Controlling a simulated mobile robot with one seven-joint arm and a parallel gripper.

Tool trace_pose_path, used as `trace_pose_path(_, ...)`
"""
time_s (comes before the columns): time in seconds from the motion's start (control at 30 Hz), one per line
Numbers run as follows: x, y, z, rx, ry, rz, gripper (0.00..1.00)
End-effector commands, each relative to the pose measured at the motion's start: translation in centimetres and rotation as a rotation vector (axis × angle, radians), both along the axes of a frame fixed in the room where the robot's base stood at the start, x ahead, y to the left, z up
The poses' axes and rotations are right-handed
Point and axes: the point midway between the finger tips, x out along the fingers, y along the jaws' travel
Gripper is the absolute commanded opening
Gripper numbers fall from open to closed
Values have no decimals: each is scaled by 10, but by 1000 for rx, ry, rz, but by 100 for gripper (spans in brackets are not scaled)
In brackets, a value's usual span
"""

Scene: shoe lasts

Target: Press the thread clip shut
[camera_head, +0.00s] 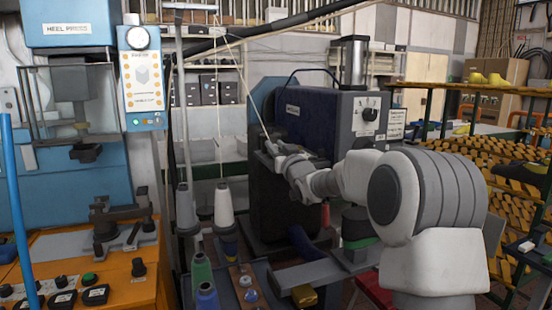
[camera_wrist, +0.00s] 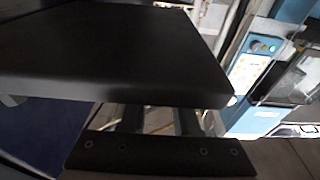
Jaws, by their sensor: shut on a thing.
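My gripper (camera_head: 272,150) is at the left side of a dark blue machine (camera_head: 307,121) in the head view, at about the height of its body. A pale thread (camera_head: 241,83) runs down from an overhead stand to the gripper's tip. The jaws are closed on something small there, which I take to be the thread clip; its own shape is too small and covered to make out. In the wrist view a large dark panel (camera_wrist: 120,55) fills the upper left, and the fingertips are hidden behind it. A dark bar with screws (camera_wrist: 160,155) shows below it.
Several thread cones, one white-topped (camera_head: 224,205), stand below and left of my gripper. An orange bench (camera_head: 140,265) and a blue heel press (camera_head: 68,28) are at the left. Racks of shoe lasts (camera_head: 500,135) stand at the right. The machine body is very close to my wrist.

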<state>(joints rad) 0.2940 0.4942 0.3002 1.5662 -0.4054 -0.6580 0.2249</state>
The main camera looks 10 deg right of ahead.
Motion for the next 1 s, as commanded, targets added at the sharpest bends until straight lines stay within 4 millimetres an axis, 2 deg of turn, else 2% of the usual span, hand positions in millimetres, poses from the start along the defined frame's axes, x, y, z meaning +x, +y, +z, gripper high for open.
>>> trace_pose_path(0.03, 0, 0, -7, 3, -18, 0, 0)
trace_pose_path(0.1, 0, 0, -8, 7, -39, -1, 0)
trace_pose_path(0.73, -2, -1, -3, 19, -99, 0, 0)
trace_pose_path(0.77, -2, -1, -3, 19, -99, 0, 35)
trace_pose_path(0.8, -2, -1, -3, 19, -99, 0, 42)
trace_pose_path(0.83, -2, -1, -3, 19, -99, 0, 48)
trace_pose_path(1.0, -2, 0, -3, 19, -99, 0, 48)
